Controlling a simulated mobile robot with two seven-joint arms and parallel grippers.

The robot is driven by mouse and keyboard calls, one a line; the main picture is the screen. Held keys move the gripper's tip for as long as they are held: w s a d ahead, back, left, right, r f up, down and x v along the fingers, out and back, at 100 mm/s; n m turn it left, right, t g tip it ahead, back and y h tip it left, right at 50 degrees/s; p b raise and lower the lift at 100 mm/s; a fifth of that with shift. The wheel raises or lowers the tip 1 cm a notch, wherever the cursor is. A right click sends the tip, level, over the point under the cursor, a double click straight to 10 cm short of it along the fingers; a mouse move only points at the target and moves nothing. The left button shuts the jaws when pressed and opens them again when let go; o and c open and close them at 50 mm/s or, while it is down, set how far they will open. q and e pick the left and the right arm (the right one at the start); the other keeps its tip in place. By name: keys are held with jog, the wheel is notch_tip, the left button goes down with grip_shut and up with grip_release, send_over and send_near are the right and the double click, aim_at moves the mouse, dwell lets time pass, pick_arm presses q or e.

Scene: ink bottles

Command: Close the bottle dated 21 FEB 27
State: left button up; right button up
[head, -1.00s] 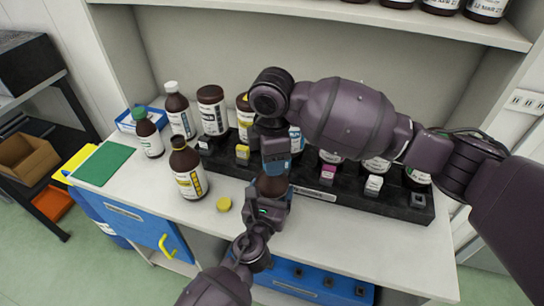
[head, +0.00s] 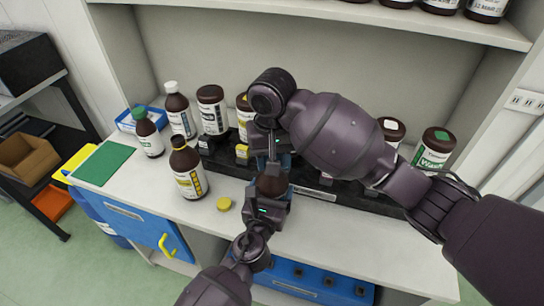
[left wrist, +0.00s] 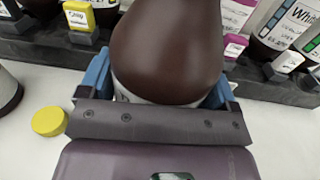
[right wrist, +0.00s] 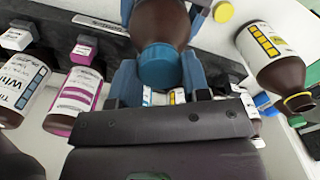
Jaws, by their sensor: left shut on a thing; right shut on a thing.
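A brown bottle (left wrist: 168,45) is held upright by my left gripper (head: 270,192), whose blue fingers sit on either side of its body. A blue cap (right wrist: 158,66) sits at the top of this bottle's neck in the right wrist view. My right gripper (right wrist: 158,80) comes from above and is shut on the blue cap. I cannot see whether the cap is fully down. The bottle's label is mostly hidden, and I cannot read a date on it.
An open brown bottle (head: 188,172) with a yellow label stands to the left, with a yellow cap (head: 224,203) near it. A black rack (head: 220,160) with several bottles and small label blocks runs behind. A green mat (head: 103,164) lies at far left. The right front counter is clear.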

jog(key=m, duration=0.4)
jog(key=shift+m, duration=0.3)
jog(key=o, duration=1.1)
notch_tip(320, 180, up, 12)
pick_arm(q)
jog(key=o, duration=1.5)
jog(key=shift+o, duration=0.2)
